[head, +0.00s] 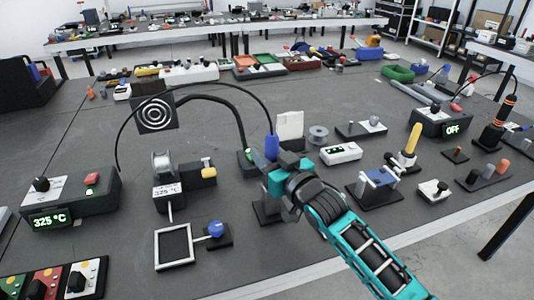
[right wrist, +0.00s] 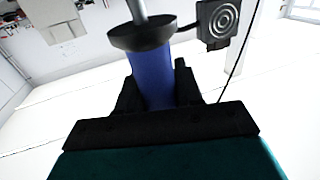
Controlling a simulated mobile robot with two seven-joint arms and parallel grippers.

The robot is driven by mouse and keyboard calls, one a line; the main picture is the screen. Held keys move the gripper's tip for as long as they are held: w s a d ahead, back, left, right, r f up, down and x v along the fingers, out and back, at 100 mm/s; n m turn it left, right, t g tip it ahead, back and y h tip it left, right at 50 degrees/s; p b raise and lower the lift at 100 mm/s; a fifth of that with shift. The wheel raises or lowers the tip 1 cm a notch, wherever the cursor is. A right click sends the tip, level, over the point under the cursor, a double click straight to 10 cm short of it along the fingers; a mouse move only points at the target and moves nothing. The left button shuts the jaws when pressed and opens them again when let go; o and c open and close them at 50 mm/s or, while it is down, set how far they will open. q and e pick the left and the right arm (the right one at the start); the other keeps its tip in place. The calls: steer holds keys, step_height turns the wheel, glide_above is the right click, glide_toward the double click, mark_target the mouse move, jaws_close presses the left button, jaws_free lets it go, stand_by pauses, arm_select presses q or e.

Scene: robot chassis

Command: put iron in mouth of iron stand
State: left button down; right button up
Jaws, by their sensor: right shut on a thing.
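My right gripper (head: 280,168) is shut on the blue handle of the iron (head: 271,145), which is held upright above the table. In the right wrist view the blue handle (right wrist: 153,78) sits between the black fingers, with a black collar and a grey shaft beyond it. A cable arcs from the iron to the station at the left. A dark stand (head: 266,214), apparently the iron stand, is below and just left of the gripper. Its upper part is hidden by the gripper, so I cannot tell whether the iron touches it. My left gripper is out of view.
A station (head: 68,203) reading 325 °C is at the left. A fan with a ringed face (head: 155,113) and a solder spool holder (head: 164,165) stand left of the gripper. A white-and-green box (head: 340,153) and a blue clamp (head: 377,178) are on the right.

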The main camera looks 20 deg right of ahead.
steer(key=shift+f+b, duration=0.55)
steer(key=shift+f, duration=0.4)
steer(key=o, duration=1.1)
steer(key=shift+c, duration=0.2)
steer(key=shift+s+d+f, duration=0.1)
steer(key=shift+s, duration=0.15)
steer(key=v, duration=1.2)
steer(key=shift+s+p, duration=0.15)
steer(key=shift+p, duration=0.2)
